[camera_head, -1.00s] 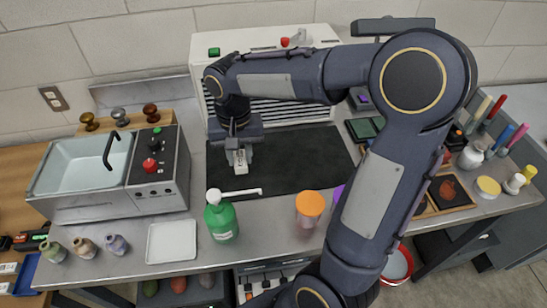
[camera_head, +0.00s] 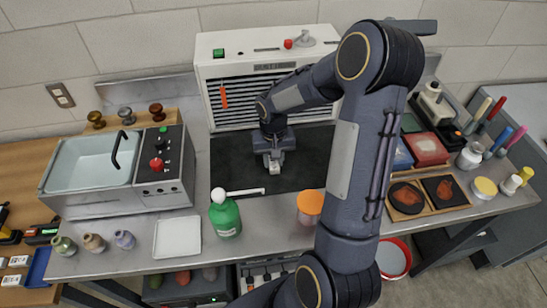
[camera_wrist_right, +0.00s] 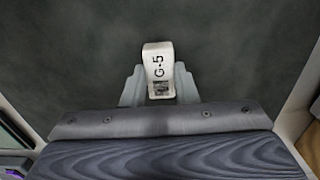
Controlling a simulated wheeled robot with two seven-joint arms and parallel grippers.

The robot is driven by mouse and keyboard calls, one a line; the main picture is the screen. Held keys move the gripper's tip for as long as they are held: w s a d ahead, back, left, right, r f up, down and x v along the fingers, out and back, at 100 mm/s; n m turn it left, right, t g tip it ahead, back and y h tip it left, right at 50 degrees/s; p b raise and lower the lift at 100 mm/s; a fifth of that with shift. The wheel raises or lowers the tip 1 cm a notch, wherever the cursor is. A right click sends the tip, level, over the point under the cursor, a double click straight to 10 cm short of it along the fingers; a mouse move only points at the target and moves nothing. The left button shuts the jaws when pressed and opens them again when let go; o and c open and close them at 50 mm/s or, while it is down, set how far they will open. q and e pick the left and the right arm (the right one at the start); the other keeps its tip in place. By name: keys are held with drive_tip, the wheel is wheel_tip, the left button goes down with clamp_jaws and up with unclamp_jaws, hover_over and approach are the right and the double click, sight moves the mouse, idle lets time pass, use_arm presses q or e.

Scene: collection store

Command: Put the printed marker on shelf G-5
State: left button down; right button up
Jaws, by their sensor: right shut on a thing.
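The printed marker (camera_wrist_right: 159,68) is a small white piece that reads "G-5" in the right wrist view. It sits between the two grey fingers of my right gripper (camera_wrist_right: 158,88). In the head view my right gripper (camera_head: 273,163) is shut on it, above the black mat (camera_head: 230,170) in front of the white slatted unit. The marker shows there only as a pale bit at the fingertips. No shelf labelled G-5 can be made out. My left gripper is not in view.
The white slatted unit (camera_head: 228,105) stands behind the mat. A green bottle (camera_head: 225,217) with a white spout, a white tray (camera_head: 177,238) and an orange-lidded jar (camera_head: 310,204) stand along the front. A sink unit (camera_head: 90,165) is at the left, a wooden tray (camera_head: 428,206) at the right.

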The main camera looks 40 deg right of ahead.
drive_tip(key=shift+f, duration=0.2)
drive_tip(key=o, duration=1)
drive_tip(key=shift+r, duration=0.1)
drive_tip(key=shift+o, duration=0.2)
